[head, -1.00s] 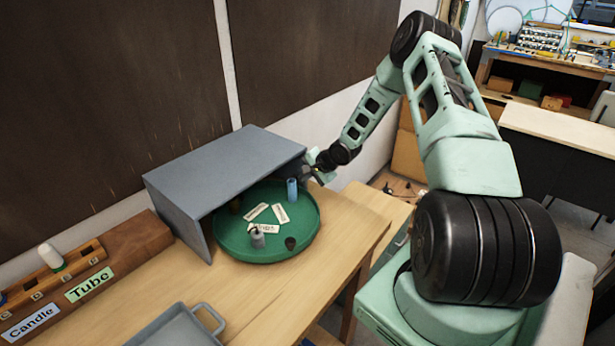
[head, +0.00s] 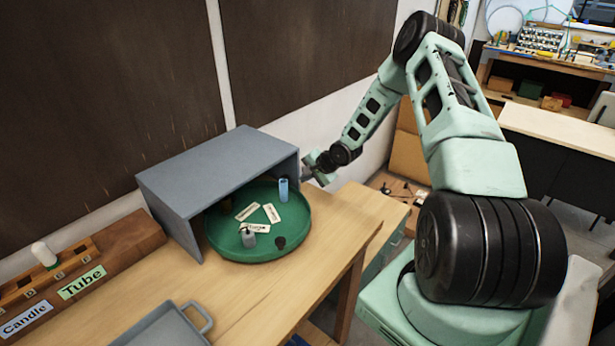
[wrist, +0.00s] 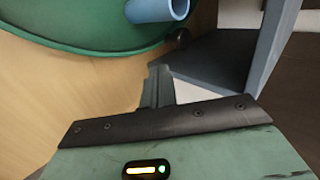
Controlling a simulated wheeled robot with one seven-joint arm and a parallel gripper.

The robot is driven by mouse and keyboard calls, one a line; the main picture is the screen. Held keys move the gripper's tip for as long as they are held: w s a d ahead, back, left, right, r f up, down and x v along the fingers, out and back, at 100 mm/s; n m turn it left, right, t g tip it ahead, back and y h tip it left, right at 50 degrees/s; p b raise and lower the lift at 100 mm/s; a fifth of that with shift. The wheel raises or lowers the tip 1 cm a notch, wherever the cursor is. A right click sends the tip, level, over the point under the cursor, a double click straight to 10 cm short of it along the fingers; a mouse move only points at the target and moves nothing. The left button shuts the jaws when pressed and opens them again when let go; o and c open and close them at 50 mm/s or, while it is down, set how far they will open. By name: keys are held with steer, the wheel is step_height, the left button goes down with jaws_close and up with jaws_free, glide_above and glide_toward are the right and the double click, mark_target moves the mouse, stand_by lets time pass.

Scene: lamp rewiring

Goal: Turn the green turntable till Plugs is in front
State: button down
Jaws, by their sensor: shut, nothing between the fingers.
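The green turntable (head: 262,252) is a round, rimmed tray on the wooden bench, its back part under a grey open-fronted housing. Three white label cards (head: 271,213) lie on it, with lettering too small to read. A blue tube (head: 283,190) stands at its right, a grey piece (head: 248,238) and a dark piece (head: 280,242) at its front. A brownish piece stands in shadow at the back. My gripper (head: 308,172) is just beyond the housing's right front corner. In the wrist view its fingers (wrist: 157,85) are shut and empty, apart from the turntable rim (wrist: 90,48) and blue tube (wrist: 157,9).
The grey housing (head: 217,165) covers the turntable's rear; its side wall (wrist: 275,45) is close to my fingers. A grey tray (head: 165,330) lies at the front. A wooden rack (head: 100,262) labelled Tube and Candle stands at left. Bench right of the turntable is clear.

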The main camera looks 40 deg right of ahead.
steer(key=d+b+v, duration=0.2)
steer(key=v, duration=0.8)
steer(key=c, duration=1.7)
jaws_free()
steer(key=o, duration=0.5)
steer(key=shift+a+f+g, duration=0.15)
steer(key=shift+a+g, duration=0.15)
steer(key=shift+o, duration=0.3)
steer(key=a+n+g+h+b, duration=0.1)
steer(key=a+n+g+b, duration=0.1)
steer(key=a, duration=0.5)
steer(key=shift+s+n+g+h+b, duration=0.35)
steer(key=shift+g+b, duration=0.4)
steer(key=shift+g, duration=0.35)
step_height(320, 180, up, 9)
steer(key=n+g+b, duration=0.2)
steer(key=g+b, duration=0.2)
glide_above(280, 240)
step_height(280, 240, down, 16)
steer(key=p, duration=0.2)
steer(key=shift+f+p, duration=0.2)
steer(key=shift+p, duration=0.2)
jaws_close()
